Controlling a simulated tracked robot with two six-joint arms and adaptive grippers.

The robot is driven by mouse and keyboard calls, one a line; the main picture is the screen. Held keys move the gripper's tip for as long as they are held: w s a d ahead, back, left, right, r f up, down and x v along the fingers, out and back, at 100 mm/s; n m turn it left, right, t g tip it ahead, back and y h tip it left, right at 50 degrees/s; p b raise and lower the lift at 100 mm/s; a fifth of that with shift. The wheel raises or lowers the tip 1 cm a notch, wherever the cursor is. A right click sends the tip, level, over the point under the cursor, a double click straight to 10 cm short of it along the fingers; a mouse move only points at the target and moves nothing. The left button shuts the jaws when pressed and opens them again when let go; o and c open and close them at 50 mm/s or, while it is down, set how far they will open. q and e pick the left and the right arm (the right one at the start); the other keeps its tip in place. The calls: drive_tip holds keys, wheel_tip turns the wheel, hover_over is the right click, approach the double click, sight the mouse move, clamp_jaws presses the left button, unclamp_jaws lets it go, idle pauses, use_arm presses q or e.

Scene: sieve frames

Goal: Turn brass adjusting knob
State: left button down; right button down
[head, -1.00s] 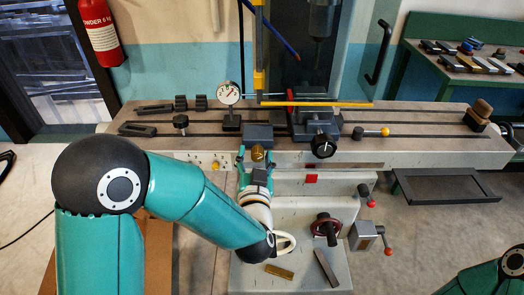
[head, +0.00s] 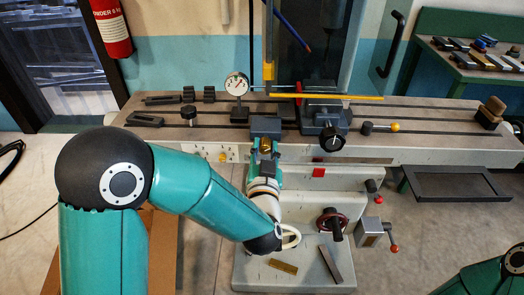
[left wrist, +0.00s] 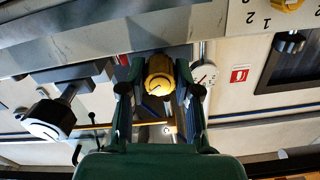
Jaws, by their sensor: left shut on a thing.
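The brass adjusting knob (head: 266,146) sits at the front of a dark grey block (head: 265,126) at the table's front edge. It also shows in the left wrist view (left wrist: 159,74) as a gold cylinder with a dark mark on its face. My left gripper (head: 265,153) reaches it from the front and is shut on it, with one finger on each side. Both fingers show in the left wrist view (left wrist: 160,92). The rear of the knob is hidden. Only a part of my right arm shows at the lower right of the head view; its gripper is out of frame.
A dial gauge (head: 237,86) stands behind and left of the knob. A black knob (head: 332,140) on a vice-like block is to the right. A handwheel (head: 332,223) and red-knobbed levers are lower right. A brass bar (head: 283,266) lies on the base below.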

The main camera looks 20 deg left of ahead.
use_arm(q)
drive_tip(key=n+b, duration=0.8)
drive_tip(key=b, duration=0.2)
drive_tip(key=shift+f+b, duration=0.2)
drive_tip(key=shift+b, duration=0.1)
drive_tip(key=shift+r+n+b, duration=0.15)
drive_tip(key=shift+n+b, duration=1.4)
drive_tip(key=shift+n, duration=0.05)
drive_tip(key=shift+a, duration=0.1)
drive_tip(key=c, duration=0.8)
unclamp_jaws()
drive_tip(key=v, duration=1.2)
